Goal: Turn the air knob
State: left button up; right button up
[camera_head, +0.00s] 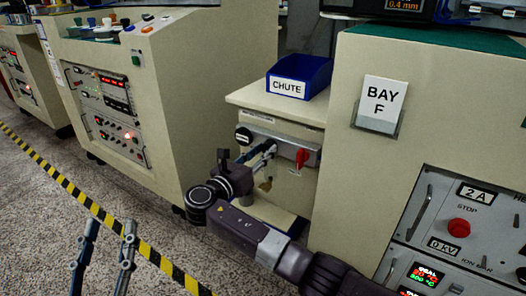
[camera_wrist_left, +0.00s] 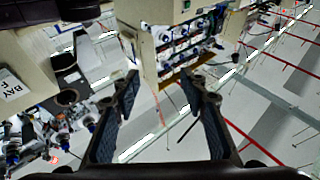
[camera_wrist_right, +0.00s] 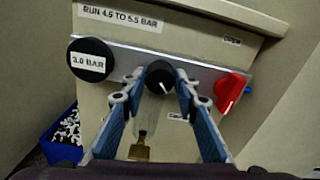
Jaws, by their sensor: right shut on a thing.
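The black air knob (camera_wrist_right: 160,75) with a white pointer mark sits on a grey rail in the right wrist view. My right gripper (camera_wrist_right: 158,90) is shut on it, one finger on each side. The right gripper also shows at the cabinet front in the head view (camera_head: 256,155), where it mostly hides the knob. Left of the knob, a round black gauge (camera_wrist_right: 90,60) reads 3.0 BAR; a label (camera_wrist_right: 120,17) above says to run at about 4.5 to 5.5 bar. My left gripper (camera_head: 108,246) is open and empty, low over the floor at left.
A red valve handle (camera_head: 302,157) is on the same rail, right of the knob. A blue CHUTE bin (camera_head: 300,78) stands on the cabinet top. The BAY F machine (camera_head: 430,110) stands close on the right. Open floor with yellow-black tape (camera_head: 60,180) lies at left.

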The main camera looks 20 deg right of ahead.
jog(key=shift+r+m+p, duration=0.15)
jog(key=shift+m+p, duration=0.85)
jog(key=shift+m, duration=0.1)
jog(key=m+p, duration=0.1)
jog(key=m, duration=0.2)
jog(key=shift+m+p, duration=0.3)
pick_arm(q)
jog(key=s+a+f+g+y, duration=0.1)
jog(key=s+f+g, duration=0.1)
jog(key=f+g, duration=0.3)
jog(key=s+a+f+g+y, duration=0.1)
jog(key=f+g, duration=0.4)
jog(key=f, duration=0.9)
jog(key=shift+s+a+f+y, duration=0.3)
jog(key=shift+s+a+y, duration=0.1)
jog(key=shift+a+y, duration=0.3)
pick_arm(e)
jog(key=shift+m, duration=0.5)
jog(key=o, duration=1.1)
jog(key=shift+o, duration=0.2)
jog(key=v, duration=1.2)
jog(key=shift+s+f, duration=0.1)
jog(key=shift+f, duration=0.1)
